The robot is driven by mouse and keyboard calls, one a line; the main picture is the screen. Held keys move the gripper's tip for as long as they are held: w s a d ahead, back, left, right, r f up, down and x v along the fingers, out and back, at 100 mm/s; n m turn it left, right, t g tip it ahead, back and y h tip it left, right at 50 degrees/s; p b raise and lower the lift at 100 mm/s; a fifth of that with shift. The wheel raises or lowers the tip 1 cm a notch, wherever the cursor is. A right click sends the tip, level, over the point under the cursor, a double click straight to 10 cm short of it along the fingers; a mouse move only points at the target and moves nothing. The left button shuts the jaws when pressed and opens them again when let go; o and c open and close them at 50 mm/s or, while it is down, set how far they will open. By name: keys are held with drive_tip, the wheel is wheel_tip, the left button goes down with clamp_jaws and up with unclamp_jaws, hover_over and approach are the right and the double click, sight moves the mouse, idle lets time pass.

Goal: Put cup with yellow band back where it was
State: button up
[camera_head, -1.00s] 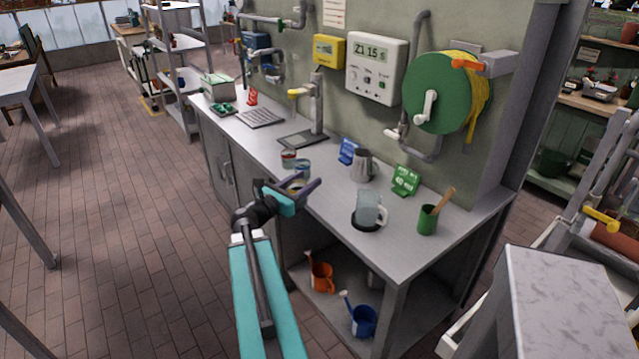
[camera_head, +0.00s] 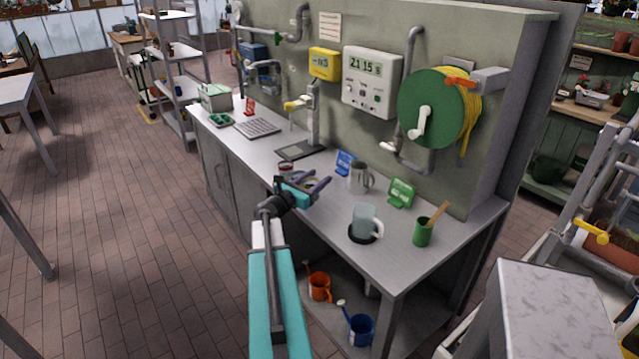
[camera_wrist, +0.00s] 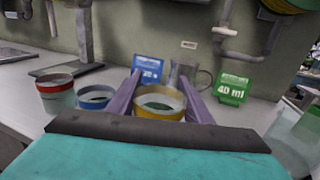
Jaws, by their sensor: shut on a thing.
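The cup with the yellow band (camera_wrist: 158,102) is between the two purple fingers of my gripper (camera_wrist: 160,95) in the wrist view, upright, with its rim facing up. My gripper (camera_head: 318,188) is shut on it over the front edge area of the grey counter. In the head view my gripper mostly hides the cup. The cup with the blue band (camera_wrist: 95,97) stands just left of the left finger. The cup with the red band (camera_wrist: 56,92) stands further left. I cannot tell whether the held cup touches the counter.
A steel jug (camera_head: 358,178) and a blue sign (camera_wrist: 148,70) stand behind the cup. A green "40 ml" sign (camera_head: 401,193), a glass jug (camera_head: 364,222) and a green pot (camera_head: 423,232) are to the right. A tap (camera_head: 312,115) rises at the back left.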

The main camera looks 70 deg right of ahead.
drive_tip(key=shift+d+f, duration=0.1)
drive_tip(key=shift+d, duration=1.15)
drive_tip(key=shift+d+f+p, duration=0.35)
drive_tip(key=shift+f+p, duration=0.25)
drive_tip(key=shift+f, duration=0.35)
drive_tip(key=shift+d+f+p, duration=0.3)
drive_tip(key=shift+f+p, duration=0.25)
drive_tip(key=shift+f, duration=0.35)
drive_tip(key=shift+f, duration=0.15)
drive_tip(key=o, duration=1.2)
